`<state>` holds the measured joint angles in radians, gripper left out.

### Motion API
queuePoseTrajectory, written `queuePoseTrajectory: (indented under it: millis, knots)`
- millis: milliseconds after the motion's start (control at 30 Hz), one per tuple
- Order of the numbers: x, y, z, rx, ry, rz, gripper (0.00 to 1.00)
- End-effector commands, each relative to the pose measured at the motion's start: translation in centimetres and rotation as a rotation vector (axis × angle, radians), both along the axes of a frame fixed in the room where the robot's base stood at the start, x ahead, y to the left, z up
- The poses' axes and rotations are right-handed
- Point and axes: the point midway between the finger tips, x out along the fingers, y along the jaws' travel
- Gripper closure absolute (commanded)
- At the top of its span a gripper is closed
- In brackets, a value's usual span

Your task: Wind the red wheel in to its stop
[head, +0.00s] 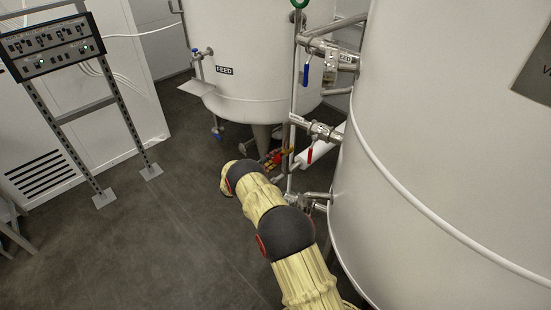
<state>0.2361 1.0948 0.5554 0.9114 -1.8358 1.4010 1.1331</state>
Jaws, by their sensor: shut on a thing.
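Small red parts, which look like the red wheel (274,158), show just past the far end of my arm, low between the two tanks. My gripper (283,154) is at this same place, small and partly covered by my wrist. It looks shut on the red wheel, with yellow bits beside the red. The wheel's full rim, its stem and its exact turn are too small and hidden to tell.
A large white tank (440,150) stands close on the right, with steel pipes and a red-handled valve (310,154) beside it. The FEED tank (255,55) stands behind. A control panel stand (50,48) is at left. The floor (160,235) at left is clear.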

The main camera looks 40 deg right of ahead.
Motion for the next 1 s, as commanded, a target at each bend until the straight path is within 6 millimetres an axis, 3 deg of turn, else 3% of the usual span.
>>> queuePoseTrajectory:
  millis: [1000]
  knots:
    - [0.22,0.09,0.04,-0.076,0.96,0.005,0.79]
